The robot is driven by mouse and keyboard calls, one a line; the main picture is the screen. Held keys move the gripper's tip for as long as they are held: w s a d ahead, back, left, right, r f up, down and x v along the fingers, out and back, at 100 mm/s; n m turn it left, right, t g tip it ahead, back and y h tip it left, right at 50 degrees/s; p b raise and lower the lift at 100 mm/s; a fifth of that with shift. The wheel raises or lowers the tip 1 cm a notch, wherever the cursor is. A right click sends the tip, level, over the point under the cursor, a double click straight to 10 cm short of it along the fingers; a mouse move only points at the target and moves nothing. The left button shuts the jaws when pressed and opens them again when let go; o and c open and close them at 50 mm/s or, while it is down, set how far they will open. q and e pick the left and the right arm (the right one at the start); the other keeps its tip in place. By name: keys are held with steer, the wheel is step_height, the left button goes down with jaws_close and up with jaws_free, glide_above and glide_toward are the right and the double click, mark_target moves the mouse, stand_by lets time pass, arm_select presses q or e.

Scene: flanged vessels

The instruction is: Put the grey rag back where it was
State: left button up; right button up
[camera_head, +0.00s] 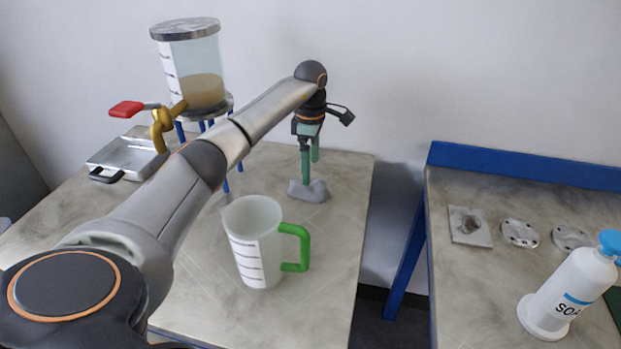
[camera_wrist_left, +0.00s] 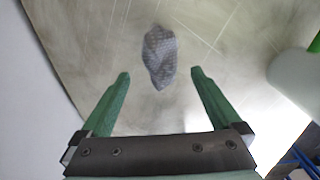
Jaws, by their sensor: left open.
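The grey rag (camera_head: 309,191) lies crumpled on the left table, toward its right back part. In the left wrist view the rag (camera_wrist_left: 159,57) lies just beyond the fingertips, roughly centred between them. My left gripper (camera_head: 310,178) points down at the rag with its green fingers apart. The left wrist view shows the same gripper (camera_wrist_left: 160,76) open, with nothing between its fingers. Whether the fingertips touch the rag cannot be told. My right gripper is not in view.
A measuring jug with a green handle (camera_head: 256,245) stands in front of the rag. A clear tank with a red-handled tap (camera_head: 200,75) stands back left, near a metal tray (camera_head: 125,158). The right table (camera_head: 470,290) bears a soap bottle (camera_head: 568,290), two flanges and a square plate (camera_head: 469,226). A gap separates the tables.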

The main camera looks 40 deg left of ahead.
arm_select(q)
step_height(320, 180, up, 6)
stand_by(0.8)
